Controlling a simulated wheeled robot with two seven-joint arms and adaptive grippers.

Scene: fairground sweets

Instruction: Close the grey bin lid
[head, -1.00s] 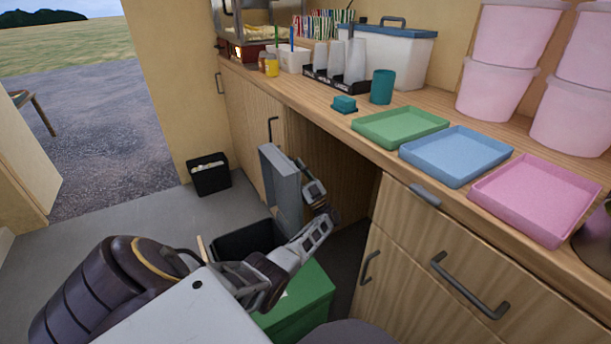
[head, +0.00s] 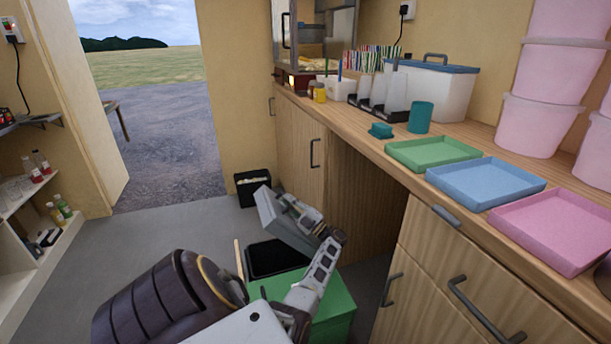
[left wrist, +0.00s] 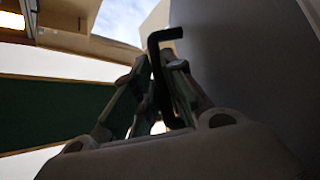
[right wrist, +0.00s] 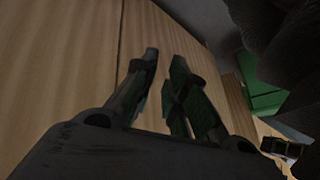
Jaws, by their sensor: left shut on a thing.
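The grey bin lid (head: 277,222) is tilted, partly lowered over the dark open mouth of the bin (head: 278,258). A gap still shows between lid and bin. My left gripper (head: 287,199) is at the lid's upper side. In the left wrist view its fingers are shut on a dark bent handle (left wrist: 163,36), and the lid's grey face (left wrist: 235,60) fills the right. My right gripper (right wrist: 166,68) shows only in its wrist view, its fingers apart with nothing between them, in front of a wooden panel.
A small black bin (head: 252,194) stands by the doorway. The grey floor (head: 150,235) on the left is clear.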

